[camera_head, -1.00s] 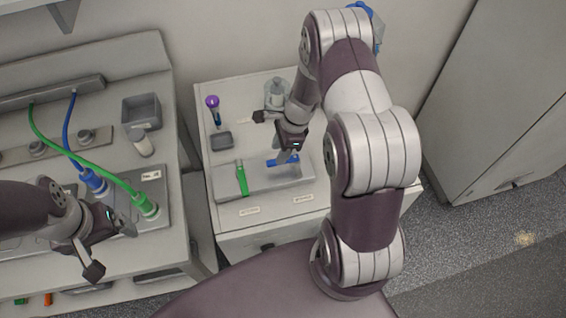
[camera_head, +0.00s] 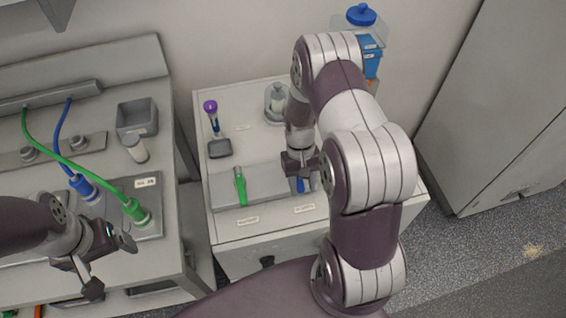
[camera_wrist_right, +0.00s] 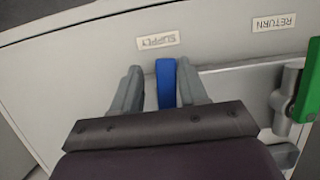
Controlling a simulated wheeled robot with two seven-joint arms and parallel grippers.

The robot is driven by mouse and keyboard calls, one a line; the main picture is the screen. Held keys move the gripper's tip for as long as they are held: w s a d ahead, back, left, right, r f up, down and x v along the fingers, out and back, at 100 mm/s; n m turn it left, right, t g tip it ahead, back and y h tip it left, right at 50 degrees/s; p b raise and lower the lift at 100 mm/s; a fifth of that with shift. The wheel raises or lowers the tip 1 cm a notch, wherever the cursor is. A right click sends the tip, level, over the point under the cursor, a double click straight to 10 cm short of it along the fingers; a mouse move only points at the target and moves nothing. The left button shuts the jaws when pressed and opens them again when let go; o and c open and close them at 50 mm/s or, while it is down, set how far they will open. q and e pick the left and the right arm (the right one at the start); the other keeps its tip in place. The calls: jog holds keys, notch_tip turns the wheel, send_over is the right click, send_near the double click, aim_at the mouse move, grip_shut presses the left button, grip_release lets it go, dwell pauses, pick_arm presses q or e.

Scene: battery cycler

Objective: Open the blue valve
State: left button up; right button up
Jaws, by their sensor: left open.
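The blue valve handle (camera_head: 301,186) is on the grey valve panel (camera_head: 264,197) of the small cabinet, partly hidden by my right gripper (camera_head: 301,168). It points toward the cabinet's front, roughly in line with the green valve handle (camera_head: 240,186). In the right wrist view the blue handle (camera_wrist_right: 166,83) stands between the two fingers of my right gripper (camera_wrist_right: 158,85), in front of the SUPPLY label (camera_wrist_right: 158,40). The fingers are apart, with a visible gap on the handle's left side. My left gripper (camera_head: 108,264) is open and empty over the left bench's front.
The green handle (camera_wrist_right: 312,85) is close beside the right gripper. A purple-capped tube (camera_head: 212,117) and a glass vessel (camera_head: 277,103) stand behind the panel. The left bench (camera_head: 150,245) carries blue and green hoses. A blue-capped container (camera_head: 362,45) stands at the back.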

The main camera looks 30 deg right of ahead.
jog(key=shift+c, duration=1.7)
jog(key=shift+d, duration=0.15)
jog(key=shift+o, duration=1.2)
jog(key=shift+d, duration=0.1)
